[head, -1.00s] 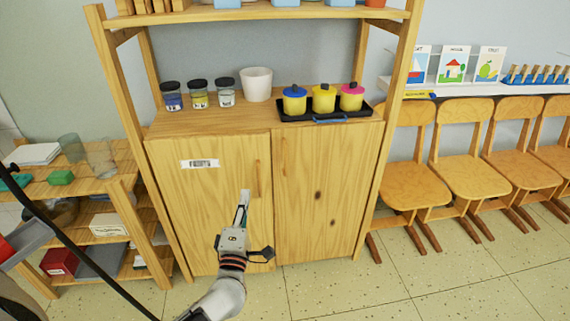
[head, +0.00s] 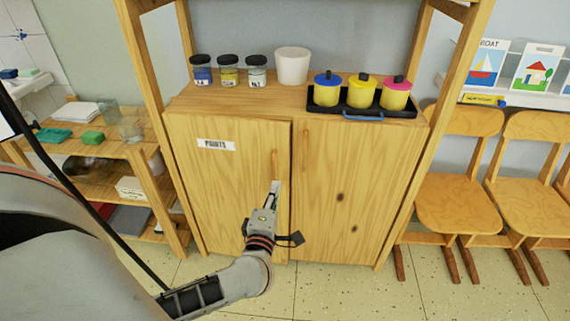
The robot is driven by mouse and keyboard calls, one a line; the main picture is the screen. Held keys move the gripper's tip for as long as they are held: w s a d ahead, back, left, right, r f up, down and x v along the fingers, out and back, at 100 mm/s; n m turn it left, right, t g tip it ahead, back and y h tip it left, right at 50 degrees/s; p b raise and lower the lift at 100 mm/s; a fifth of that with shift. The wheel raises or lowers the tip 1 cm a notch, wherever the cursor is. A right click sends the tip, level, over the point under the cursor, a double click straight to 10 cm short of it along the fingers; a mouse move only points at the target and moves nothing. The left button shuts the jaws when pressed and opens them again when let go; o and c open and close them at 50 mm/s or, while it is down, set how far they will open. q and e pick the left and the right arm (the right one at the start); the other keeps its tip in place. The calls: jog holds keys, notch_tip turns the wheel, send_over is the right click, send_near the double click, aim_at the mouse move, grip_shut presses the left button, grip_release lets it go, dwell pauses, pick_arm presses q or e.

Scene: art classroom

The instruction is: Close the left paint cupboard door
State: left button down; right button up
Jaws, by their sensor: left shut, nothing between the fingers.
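The paint cupboard (head: 405,135) is a wooden unit with two doors. Its left door (head: 222,190) bears a "PAINTS" label (head: 216,145) and a vertical wooden handle (head: 274,164). This door looks nearly closed, its right edge standing slightly proud of the right door (head: 345,180). My left gripper (head: 275,186) is shut and empty, its fingertips at the left door's front, just below the handle near the right edge. Whether they touch the door cannot be told. The gripper hides part of the door's lower right. My right gripper is not in view.
Paint jars (head: 229,72), a white pot (head: 292,66) and a black tray (head: 390,112) with lidded yellow pots stand on the cupboard top. A low shelf (head: 110,150) is at left, chairs (head: 458,190) at right. The floor in front is clear.

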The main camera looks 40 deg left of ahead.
aim_at(284, 156)
pick_arm(q)
jog(key=b+x, duration=0.2)
jog(key=x, duration=0.8)
jog(key=shift+w+f, duration=0.15)
jog(key=shift+f, duration=0.05)
jog(key=shift+w+a, duration=0.2)
jog(key=shift+w, duration=0.05)
jog(key=shift+w+r, duration=0.1)
jog(key=shift+r, duration=0.1)
jog(key=shift+w+a, duration=0.15)
jog(key=shift+w, duration=0.1)
jog(key=shift+w+a+r+n+g+y, duration=0.15)
jog(key=shift+w+a+n+y, duration=0.1)
jog(key=shift+w, duration=0.25)
jog(key=shift+w+a+f+n+g+y, duration=0.15)
jog(key=shift+w+a+y, duration=0.1)
jog(key=shift+w, duration=0.6)
jog(key=shift+w+a+r+y, duration=0.1)
jog(key=shift+a+r+y, duration=0.1)
jog(key=shift+a+y, duration=0.1)
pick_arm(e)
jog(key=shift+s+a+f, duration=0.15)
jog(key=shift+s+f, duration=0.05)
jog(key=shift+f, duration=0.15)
